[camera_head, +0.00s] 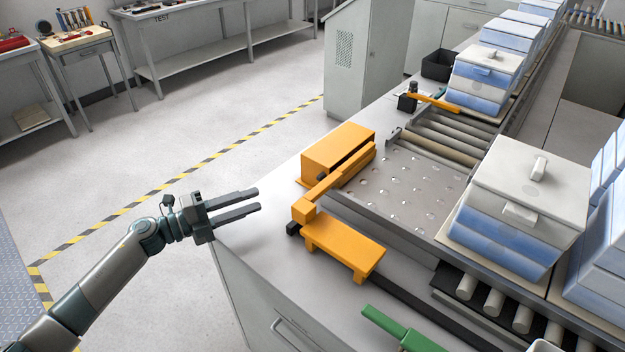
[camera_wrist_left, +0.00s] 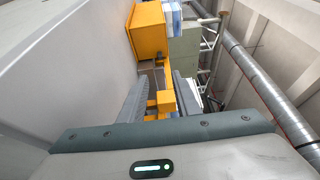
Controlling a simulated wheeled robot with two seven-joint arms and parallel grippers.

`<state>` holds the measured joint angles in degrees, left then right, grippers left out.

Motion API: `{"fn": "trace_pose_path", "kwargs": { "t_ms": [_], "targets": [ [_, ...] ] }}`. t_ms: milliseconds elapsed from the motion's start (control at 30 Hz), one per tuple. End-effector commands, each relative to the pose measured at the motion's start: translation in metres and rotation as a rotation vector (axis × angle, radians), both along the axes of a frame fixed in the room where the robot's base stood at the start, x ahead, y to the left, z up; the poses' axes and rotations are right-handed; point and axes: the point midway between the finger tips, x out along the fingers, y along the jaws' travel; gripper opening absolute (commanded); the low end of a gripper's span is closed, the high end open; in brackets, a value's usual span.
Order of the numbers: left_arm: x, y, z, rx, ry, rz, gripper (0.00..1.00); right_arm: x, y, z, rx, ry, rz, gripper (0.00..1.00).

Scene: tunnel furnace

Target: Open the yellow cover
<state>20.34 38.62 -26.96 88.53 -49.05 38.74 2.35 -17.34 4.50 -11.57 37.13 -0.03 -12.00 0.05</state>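A yellow-orange box-shaped cover (camera_head: 335,146) sits on the left edge of the grey bench. A yellow bar (camera_head: 345,172) runs along its right side to a block (camera_head: 303,211), and a flat yellow plate (camera_head: 343,242) stands nearer me. In the left wrist view the yellow box (camera_wrist_left: 148,32) is at the top, and a yellow block (camera_wrist_left: 164,102) shows between the fingers. My left gripper (camera_head: 259,199) is open and empty, left of the yellow parts and apart from them; its spread fingers also show in the left wrist view (camera_wrist_left: 158,98). My right gripper is not in view.
A grey perforated plate (camera_head: 400,187) and rollers (camera_head: 448,138) lie right of the yellow parts. White-lidded blue boxes (camera_head: 525,190) stand along the conveyor. A green part (camera_head: 400,329) is at the front. Open floor (camera_head: 235,110) lies to the left.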

Motion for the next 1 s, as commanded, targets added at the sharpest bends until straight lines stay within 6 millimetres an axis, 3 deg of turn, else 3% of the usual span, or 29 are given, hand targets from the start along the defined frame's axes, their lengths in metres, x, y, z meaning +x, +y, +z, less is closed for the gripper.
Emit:
{"fn": "trace_pose_path", "kwargs": {
  "t_ms": [267, 467, 767, 1000],
  "targets": [
    [0.003, -0.006, 0.0, -0.001, -0.001, 0.0, 0.3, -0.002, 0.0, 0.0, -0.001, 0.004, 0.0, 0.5],
    [0.014, -0.023, 0.001, -0.001, -0.002, 0.0, 0.3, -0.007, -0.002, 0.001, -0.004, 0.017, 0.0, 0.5],
    [0.041, -0.067, 0.001, -0.003, -0.002, -0.001, 0.3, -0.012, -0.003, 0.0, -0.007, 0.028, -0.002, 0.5],
    [0.063, -0.104, 0.0, -0.001, -0.002, -0.001, 0.3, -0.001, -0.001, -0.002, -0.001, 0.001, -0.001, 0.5]
  ]
}}
